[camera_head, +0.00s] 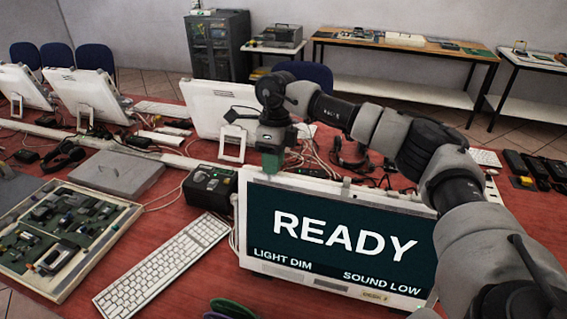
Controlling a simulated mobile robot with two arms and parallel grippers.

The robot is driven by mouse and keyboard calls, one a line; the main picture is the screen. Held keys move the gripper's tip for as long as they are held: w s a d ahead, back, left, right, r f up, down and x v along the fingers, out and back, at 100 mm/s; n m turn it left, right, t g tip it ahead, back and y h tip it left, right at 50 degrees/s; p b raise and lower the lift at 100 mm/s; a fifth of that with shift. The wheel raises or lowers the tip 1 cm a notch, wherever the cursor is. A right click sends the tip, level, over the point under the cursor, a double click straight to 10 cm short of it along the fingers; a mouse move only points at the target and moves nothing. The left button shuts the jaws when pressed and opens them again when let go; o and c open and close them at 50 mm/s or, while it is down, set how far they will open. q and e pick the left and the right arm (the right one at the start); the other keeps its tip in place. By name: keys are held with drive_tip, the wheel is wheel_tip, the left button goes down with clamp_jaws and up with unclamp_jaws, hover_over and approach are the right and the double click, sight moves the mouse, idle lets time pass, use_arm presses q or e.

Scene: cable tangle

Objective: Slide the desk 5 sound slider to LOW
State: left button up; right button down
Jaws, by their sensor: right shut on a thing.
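The desk monitor (340,235) stands in the middle front, a white frame around a dark screen. Its screen reads READY, LIGHT DIM and SOUND LOW, and a small desk label (375,296) sits on its lower frame, its number hard to read. My right gripper (271,165) points down at the monitor's top left edge. Its jaws are shut on a small part there, which fits the sound slider; the fingers hide most of it. My left gripper is not in view.
A black control box (210,187) stands left of the monitor. A white keyboard (163,266) and a tray of parts (118,232) lie further left. Other monitors (90,94), loose cables and headphones (62,157) crowd the red table behind.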

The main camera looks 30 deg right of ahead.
drive_tip(key=shift+s+d, duration=0.1)
drive_tip(key=shift+s, duration=0.05)
drive_tip(key=c, duration=1)
unclamp_jaws()
drive_tip(key=shift+o, duration=0.2)
drive_tip(key=shift+r, duration=0.1)
drive_tip(key=b+v, duration=0.1)
drive_tip(key=v, duration=0.9)
drive_tip(key=shift+r+b, duration=0.35)
drive_tip(key=shift+b, duration=0.05)
